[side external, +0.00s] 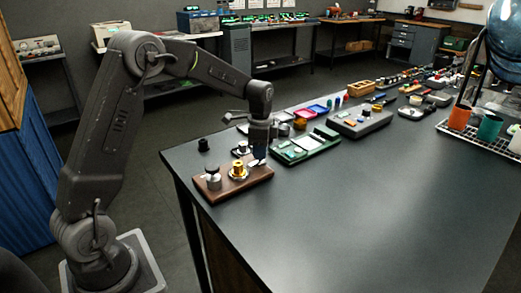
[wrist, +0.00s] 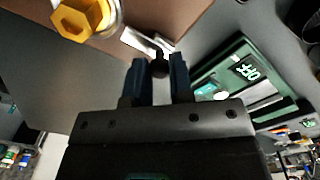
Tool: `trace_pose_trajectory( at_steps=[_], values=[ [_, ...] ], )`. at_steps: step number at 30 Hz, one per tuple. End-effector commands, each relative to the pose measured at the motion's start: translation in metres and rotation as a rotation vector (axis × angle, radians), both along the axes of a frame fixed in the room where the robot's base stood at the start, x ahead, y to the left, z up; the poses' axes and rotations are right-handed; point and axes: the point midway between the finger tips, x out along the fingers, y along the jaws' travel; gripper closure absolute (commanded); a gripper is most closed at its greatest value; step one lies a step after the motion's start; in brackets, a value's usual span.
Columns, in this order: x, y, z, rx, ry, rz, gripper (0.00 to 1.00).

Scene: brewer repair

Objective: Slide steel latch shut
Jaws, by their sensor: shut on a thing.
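The steel latch (wrist: 145,40) is a bright flat strip on the brown wooden board (side external: 210,188), with a small dark knob (wrist: 159,65) at its near end. My gripper (wrist: 160,68) has its two fingers either side of this knob and is shut on it. In the side view my gripper (side external: 259,155) points down at the board's right end, and a sliver of the latch (side external: 257,162) shows below it. How far the latch has slid is hard to tell.
A brass hex fitting (wrist: 82,18) sits on the board, also seen in the side view (side external: 239,170). A grey cylinder with a dark knob (side external: 212,177) stands at the board's left. The front tabletop is clear.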

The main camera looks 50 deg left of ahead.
Motion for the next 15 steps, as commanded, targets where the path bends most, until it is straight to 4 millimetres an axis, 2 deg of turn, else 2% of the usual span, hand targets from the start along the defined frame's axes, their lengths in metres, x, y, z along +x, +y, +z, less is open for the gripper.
trace_pose_trajectory(
  at_steps=[1,4,12,15],
  values=[
    [0.0001,-0.0001,0.0002,0.0,0.0,0.0,0.9],
    [0.0001,-0.0001,0.0003,0.0,0.0,0.0,1.0],
    [0.0,-0.0001,0.0004,0.0,0.0,0.0,1.0],
    [-0.0059,0.0001,0.0006,0.0,0.0,0.001,1.0]
  ],
)
